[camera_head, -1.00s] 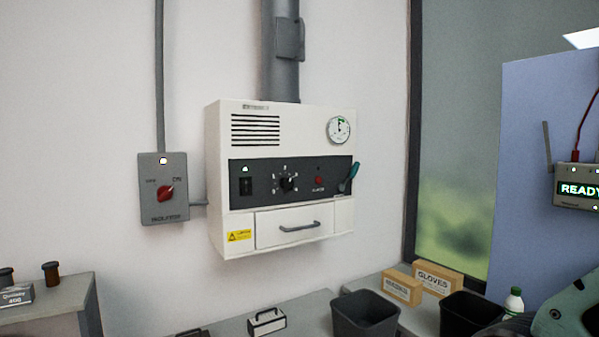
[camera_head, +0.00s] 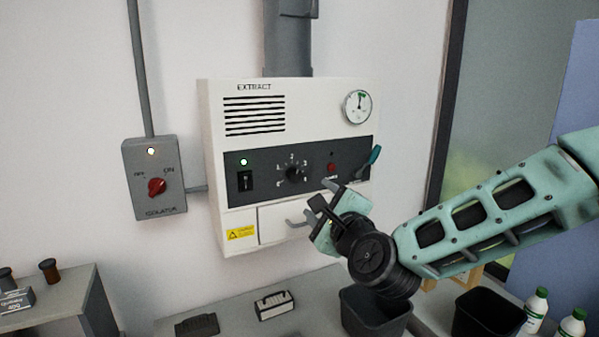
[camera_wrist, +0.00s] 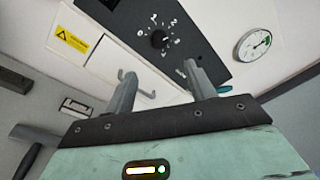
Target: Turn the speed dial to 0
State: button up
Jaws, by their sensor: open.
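The speed dial (camera_head: 293,174) is a black knob with numbers around it on the dark panel of the white extract unit (camera_head: 228,220). It also shows in the wrist view (camera_wrist: 158,39), ahead of my fingers. Its exact setting is too small to read surely. My gripper (camera_head: 322,196) is in front of the unit, below and right of the dial, apart from it. In the wrist view my gripper (camera_wrist: 160,85) has its two fingers spread with nothing between them. My gripper hides part of the drawer handle (camera_head: 297,220) in the head view.
A lit rocker switch (camera_head: 245,180) is left of the dial. A red button (camera_head: 331,167) and a teal-handled lever (camera_head: 375,155) are right of it. A round gauge (camera_head: 358,107) is above. A red isolator knob (camera_head: 157,187) is at left. Bins (camera_head: 375,318) stand below.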

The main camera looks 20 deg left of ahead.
aim_at(296, 177)
jog(key=p+x, duration=0.6)
jog(key=x, duration=0.6)
jog(key=shift+w+a+r, duration=0.1)
jog(key=shift+w+a, duration=0.15)
jog(key=shift+a, duration=0.1)
jog(key=shift+w+a, duration=0.3)
jog(key=shift+w, duration=0.1)
jog(key=shift+c, duration=0.3)
jog(key=c, duration=0.9)
